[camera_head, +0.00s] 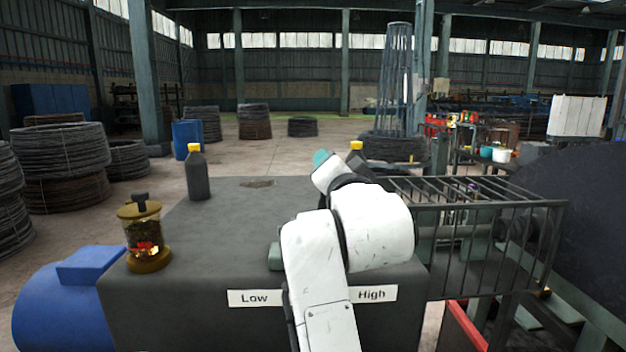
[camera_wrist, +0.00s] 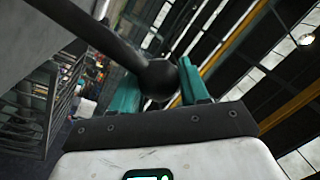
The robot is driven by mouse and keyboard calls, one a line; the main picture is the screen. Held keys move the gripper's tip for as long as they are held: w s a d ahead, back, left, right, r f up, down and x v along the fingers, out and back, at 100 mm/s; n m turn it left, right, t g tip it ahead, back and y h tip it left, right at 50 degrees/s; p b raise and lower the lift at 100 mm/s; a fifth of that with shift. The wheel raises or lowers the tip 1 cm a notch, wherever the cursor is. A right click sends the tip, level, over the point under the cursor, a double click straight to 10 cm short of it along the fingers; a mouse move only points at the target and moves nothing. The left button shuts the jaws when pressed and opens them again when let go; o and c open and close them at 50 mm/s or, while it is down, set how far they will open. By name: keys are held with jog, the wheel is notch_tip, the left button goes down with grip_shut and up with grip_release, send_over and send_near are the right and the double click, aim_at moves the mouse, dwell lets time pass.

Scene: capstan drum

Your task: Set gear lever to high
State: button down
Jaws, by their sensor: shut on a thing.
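In the wrist view, the gear lever (camera_wrist: 105,38) is a dark rod ending in a round black knob. The knob sits between the two teal fingers of my gripper (camera_wrist: 160,84), which is shut on it. In the head view, a bit of teal on my gripper (camera_head: 321,158) shows above the dark grey housing (camera_head: 225,215); my white arm hides the lever there. A "Low" label (camera_head: 254,298) and a "High" label (camera_head: 372,294) are on the housing's front face. The arm covers the middle of the label strip, and I cannot tell the lever's setting.
A brass-and-glass oiler (camera_head: 143,235) stands at the housing's left edge. A dark bottle with a yellow cap (camera_head: 198,175) stands at the back left. A barred guard cage (camera_head: 490,245) is close on the right, with a large dark drum (camera_head: 590,210) beyond. A blue motor (camera_head: 60,310) is low left.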

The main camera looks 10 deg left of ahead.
jog(key=shift+w+d+f+m+h+b, duration=0.1)
jog(key=shift+w+d+f+m+b, duration=0.2)
jog(key=shift+d+m, duration=0.45)
jog(key=shift+w+d+f+m+h+b, duration=0.1)
jog(key=shift+w+d+f+m+b, duration=0.2)
jog(key=shift+d+m, duration=0.45)
jog(key=shift+w+d+f+m+h+b, duration=0.15)
jog(key=shift+d+f+m, duration=0.3)
jog(key=shift+d, duration=0.6)
jog(key=c, duration=0.6)
grip_release()
jog(key=shift+d, duration=0.1)
jog(key=shift+c, duration=0.2)
jog(key=shift+s, duration=0.1)
jog(key=b+v, duration=0.2)
jog(key=v, duration=0.8)
jog(key=shift+s+f+b, duration=0.2)
jog(key=shift+s+b, duration=0.1)
jog(key=shift+b, duration=0.05)
